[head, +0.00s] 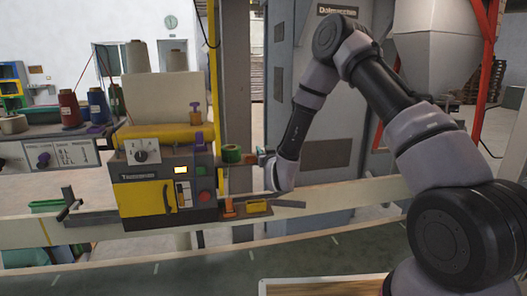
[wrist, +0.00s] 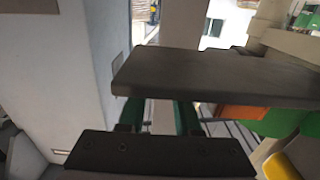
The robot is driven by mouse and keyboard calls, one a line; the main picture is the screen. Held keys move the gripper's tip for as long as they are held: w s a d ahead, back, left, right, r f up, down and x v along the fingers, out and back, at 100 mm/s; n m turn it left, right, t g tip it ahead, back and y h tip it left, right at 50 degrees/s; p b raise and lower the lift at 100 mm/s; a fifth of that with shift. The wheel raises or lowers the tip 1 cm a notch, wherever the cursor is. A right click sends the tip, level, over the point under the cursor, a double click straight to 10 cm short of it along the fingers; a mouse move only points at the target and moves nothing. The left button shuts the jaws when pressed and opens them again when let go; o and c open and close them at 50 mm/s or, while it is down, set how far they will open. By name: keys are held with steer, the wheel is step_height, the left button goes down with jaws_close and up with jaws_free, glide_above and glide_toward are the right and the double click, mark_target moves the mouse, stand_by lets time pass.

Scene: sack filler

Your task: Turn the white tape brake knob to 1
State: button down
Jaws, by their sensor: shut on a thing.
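My gripper (head: 263,161) is at the right end of the sack filler's machine, just right of the green tape roll (head: 231,153). In the wrist view my gripper (wrist: 160,119) has its two green-padded fingers on either side of something pale, and a dark plate (wrist: 215,78) covers their tips. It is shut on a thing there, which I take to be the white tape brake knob. The knob's face, pointer and scale are hidden in both views, so its setting cannot be read. The green roll also shows at the right in the wrist view (wrist: 284,121).
The yellow and grey machine (head: 150,185) carries a separate dial (head: 141,155) on a white plate. A small yellow block (head: 257,207) lies on the ledge below my gripper. A grey cabinet (head: 325,100) stands close behind my arm. Thread cones stand at the left.

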steer(key=shift+h, duration=0.3)
steer(key=c, duration=0.6)
jaws_free()
steer(key=s+d, duration=0.1)
steer(key=s, duration=0.9)
steer(key=shift+s+d, duration=0.35)
